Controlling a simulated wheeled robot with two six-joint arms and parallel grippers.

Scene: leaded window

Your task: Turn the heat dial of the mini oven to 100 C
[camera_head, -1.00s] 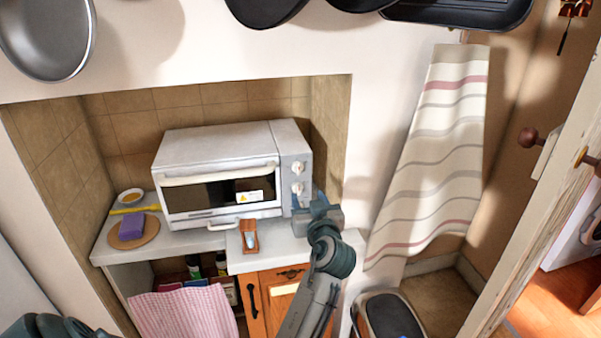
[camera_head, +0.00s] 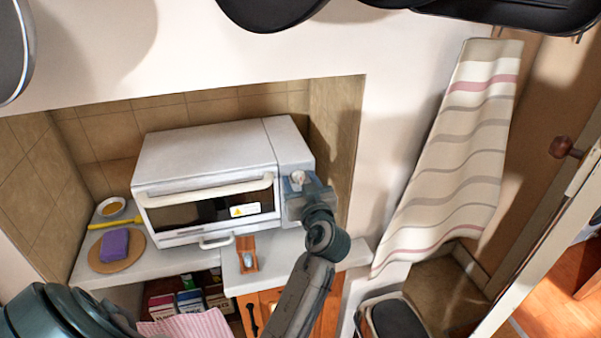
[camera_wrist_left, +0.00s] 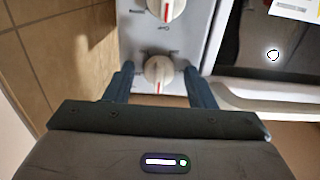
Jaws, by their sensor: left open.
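The white mini oven (camera_head: 205,160) stands in the tiled niche with its control panel on the right side. My left gripper (camera_head: 296,187) is in front of that panel and partly hides it. The upper dial (camera_head: 298,176) shows just above the gripper. In the left wrist view my gripper (camera_wrist_left: 160,84) is open, with one finger on each side of a round white dial (camera_wrist_left: 158,71); gaps show between dial and fingers. Its red mark points down in that picture. A second dial (camera_wrist_left: 165,6) is cut by the top edge. Scale labels are too small to read.
The oven door handle (camera_head: 205,185) sticks out left of the panel, close to one finger in the wrist view. A striped towel (camera_head: 455,150) hangs at right.

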